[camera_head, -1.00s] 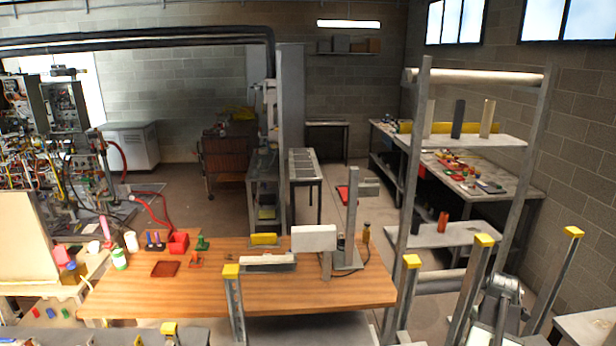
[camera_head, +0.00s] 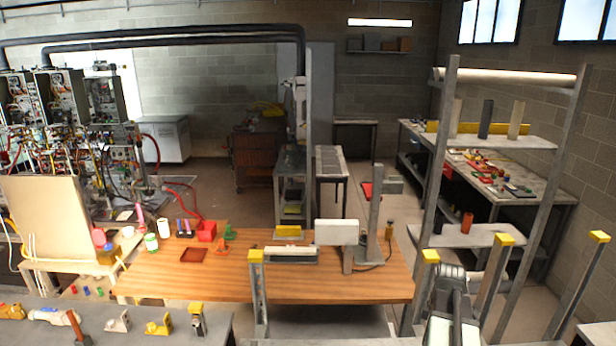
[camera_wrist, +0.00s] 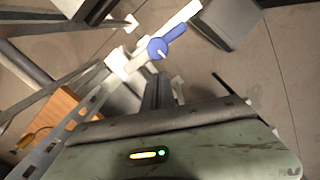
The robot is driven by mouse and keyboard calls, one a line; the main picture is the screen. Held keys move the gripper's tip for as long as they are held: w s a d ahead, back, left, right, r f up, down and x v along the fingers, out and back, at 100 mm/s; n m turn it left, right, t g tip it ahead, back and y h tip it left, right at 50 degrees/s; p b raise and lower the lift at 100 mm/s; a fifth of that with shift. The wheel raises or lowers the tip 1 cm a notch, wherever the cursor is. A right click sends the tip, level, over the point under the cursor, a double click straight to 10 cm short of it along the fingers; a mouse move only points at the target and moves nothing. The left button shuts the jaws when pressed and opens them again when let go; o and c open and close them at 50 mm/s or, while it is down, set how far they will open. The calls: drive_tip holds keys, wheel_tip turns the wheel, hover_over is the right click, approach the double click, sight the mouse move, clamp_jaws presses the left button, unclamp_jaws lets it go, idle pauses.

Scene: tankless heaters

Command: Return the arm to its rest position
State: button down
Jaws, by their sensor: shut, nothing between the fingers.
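My arm (camera_head: 450,293) shows as a dark grey, folded-looking link at the lower right of the head view, among yellow-capped posts. In the wrist view, my gripper (camera_wrist: 158,90) appears as a narrow dark pair of fingers at the middle, shut with nothing between them. A green panel with a lit yellow strip (camera_wrist: 150,155) fills the bottom of that view. The gripper's tips are not clear in the head view.
A wooden table (camera_head: 360,285) stands ahead with a red bin (camera_head: 206,232) and a white box (camera_head: 336,232). A metal shelf rack (camera_head: 500,141) stands at right. A bench with tools (camera_head: 100,330) is at lower left. Bare floor shows beyond the table.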

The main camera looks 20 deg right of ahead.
drive_tip(key=w+a+m, duration=0.3)
drive_tip(key=a, duration=0.9)
drive_tip(key=w+a+m, duration=0.3)
drive_tip(key=a, duration=0.8)
drive_tip(key=w+a+m, duration=0.3)
drive_tip(key=w+a, duration=0.1)
drive_tip(key=a, duration=0.8)
wheel_tip(320, 180, down, 18)
drive_tip(key=s+a+b, duration=0.2)
drive_tip(key=s+b, duration=0.1)
drive_tip(key=b, duration=1.5)
